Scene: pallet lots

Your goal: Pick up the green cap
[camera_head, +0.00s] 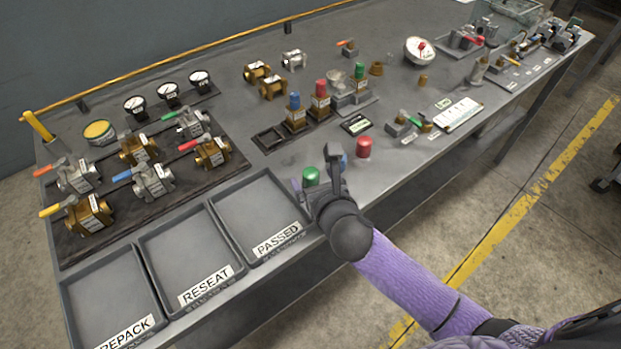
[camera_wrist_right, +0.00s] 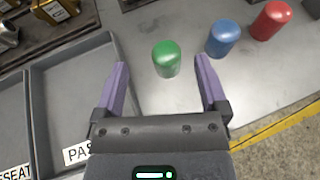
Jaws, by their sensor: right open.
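The green cap (camera_head: 311,176) stands on the grey bench just right of the tray labelled PASSED. In the right wrist view the green cap (camera_wrist_right: 167,58) is upright, between and slightly beyond the open purple fingertips. My right gripper (camera_wrist_right: 160,66) is open and empty, with a finger on either side of the line to the cap. In the head view my right gripper (camera_head: 324,172) is beside the cap and partly hides the blue cap behind it. My left gripper is not in view.
A blue cap (camera_wrist_right: 223,38) and a red cap (camera_wrist_right: 271,20) stand close to the right of the green cap. The PASSED tray (camera_head: 258,214) lies to the left. Valves and gauges crowd the bench's left side. The bench's front edge is near.

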